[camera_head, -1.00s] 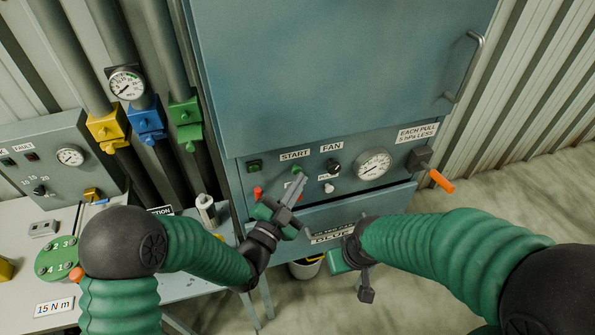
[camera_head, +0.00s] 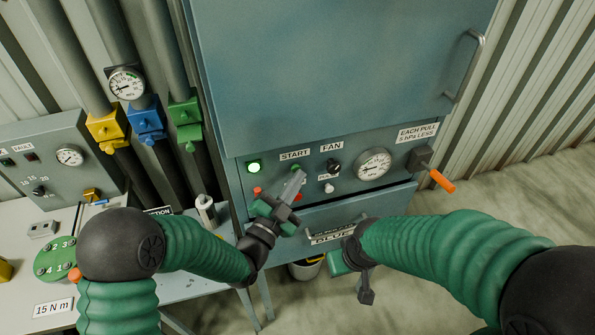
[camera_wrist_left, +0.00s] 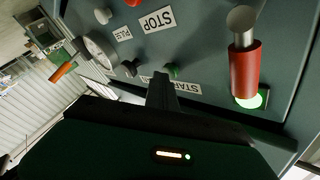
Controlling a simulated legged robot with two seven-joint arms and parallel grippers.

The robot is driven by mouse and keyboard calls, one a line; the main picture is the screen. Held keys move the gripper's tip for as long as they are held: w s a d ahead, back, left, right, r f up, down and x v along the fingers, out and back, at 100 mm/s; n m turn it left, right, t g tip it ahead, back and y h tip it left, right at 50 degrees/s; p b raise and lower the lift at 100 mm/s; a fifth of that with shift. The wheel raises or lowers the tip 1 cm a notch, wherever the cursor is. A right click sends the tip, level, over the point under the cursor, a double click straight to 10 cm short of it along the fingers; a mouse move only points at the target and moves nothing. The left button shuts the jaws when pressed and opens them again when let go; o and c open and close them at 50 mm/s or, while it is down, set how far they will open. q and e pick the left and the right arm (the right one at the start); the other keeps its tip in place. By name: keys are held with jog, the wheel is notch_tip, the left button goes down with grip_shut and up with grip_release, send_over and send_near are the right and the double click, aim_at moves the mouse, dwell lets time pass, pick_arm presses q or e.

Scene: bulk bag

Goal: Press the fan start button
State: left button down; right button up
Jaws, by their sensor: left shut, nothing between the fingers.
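The green start button (camera_head: 295,168) sits under the START label (camera_head: 295,155) on the blue-grey cabinet's panel. It also shows in the left wrist view (camera_wrist_left: 173,71), just beyond my fingertips. My left gripper (camera_head: 300,176) is shut and empty, its tips right by the button; I cannot tell whether they touch it. The gripper's narrow fingers also show in the left wrist view (camera_wrist_left: 162,82). A round green lamp (camera_head: 254,168) left of the START label is lit. My right gripper (camera_head: 347,258) hangs below the panel, and its jaws are not clear.
The panel also has a black knob (camera_head: 334,166), a white button (camera_head: 329,188), a gauge (camera_head: 374,166) and an orange-handled lever (camera_head: 441,181). A red handle (camera_wrist_left: 245,72) stands out near my left gripper. A workbench (camera_head: 185,288) is at the left.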

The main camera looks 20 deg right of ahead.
dwell(0.5)
pick_arm(q)
jog(key=shift+s+b, duration=0.3)
jog(key=shift+s, duration=0.55)
jog(key=shift+s+d, duration=0.1)
jog(key=shift+s+b, duration=0.6)
jog(key=shift+s, duration=1.8)
